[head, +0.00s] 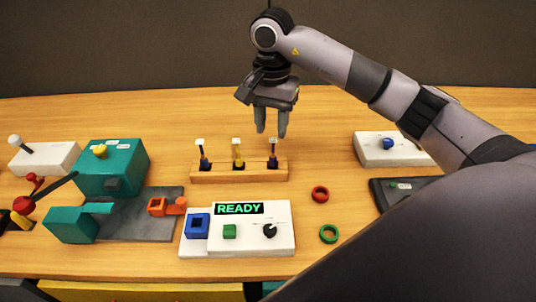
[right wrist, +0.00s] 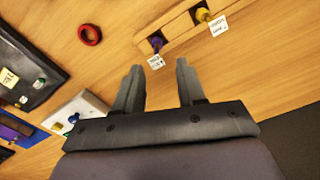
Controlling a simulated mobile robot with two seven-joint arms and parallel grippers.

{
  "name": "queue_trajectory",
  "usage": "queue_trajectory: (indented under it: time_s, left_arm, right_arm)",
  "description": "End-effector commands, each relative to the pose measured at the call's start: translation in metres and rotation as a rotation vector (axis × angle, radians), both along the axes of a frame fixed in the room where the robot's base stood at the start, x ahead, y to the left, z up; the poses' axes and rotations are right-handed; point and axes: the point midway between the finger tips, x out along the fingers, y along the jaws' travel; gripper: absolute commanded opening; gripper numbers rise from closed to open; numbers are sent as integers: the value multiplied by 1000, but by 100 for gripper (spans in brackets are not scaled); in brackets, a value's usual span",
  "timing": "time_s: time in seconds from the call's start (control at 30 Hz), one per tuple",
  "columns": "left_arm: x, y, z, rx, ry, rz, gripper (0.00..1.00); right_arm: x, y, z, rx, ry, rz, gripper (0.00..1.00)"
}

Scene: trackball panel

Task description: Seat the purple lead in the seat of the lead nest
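The purple lead (right wrist: 157,43) stands in a hole at one end of a wooden rack (right wrist: 180,29), with a white tag on it, in the right wrist view. In the head view this lead (head: 272,161) is at the right end of the rack (head: 225,178). My right gripper (head: 271,133) is open and empty above that end. Its fingers (right wrist: 158,66) are apart, with the purple lead beyond them. A blue block with a square opening (head: 198,225) sits at the left of the white READY panel; I cannot tell whether it is the lead nest. My left gripper is not in view.
A yellow lead (head: 238,155) and a blue lead (head: 204,160) stand in the same rack. A red ring (head: 320,194) and a green ring (head: 328,234) lie right of the READY panel (head: 265,245). A teal machine (head: 112,170) stands at the left. The table behind the rack is clear.

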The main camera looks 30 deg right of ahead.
Motion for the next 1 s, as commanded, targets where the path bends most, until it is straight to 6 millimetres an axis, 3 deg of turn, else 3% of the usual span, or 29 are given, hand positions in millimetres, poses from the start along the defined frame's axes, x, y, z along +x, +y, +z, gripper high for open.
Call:
queue_trajectory:
  time_s: [0.5, 0.8, 0.87, 0.93, 1.0]
  left_arm:
    - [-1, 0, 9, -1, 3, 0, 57]
    - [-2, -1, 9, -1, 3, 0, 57]
    - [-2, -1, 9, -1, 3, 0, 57]
    - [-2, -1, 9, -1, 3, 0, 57]
    - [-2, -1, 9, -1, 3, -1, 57]
  right_arm:
    - [-4, -2, -58, 5, 3, -1, 40]
    - [-3, -2, -64, 5, 0, -1, 40]
    - [-3, -2, -64, 5, 0, -1, 23]
    - [-3, -2, -64, 6, 1, -1, 0]
    - [-4, -2, -64, 6, 1, -1, 0]
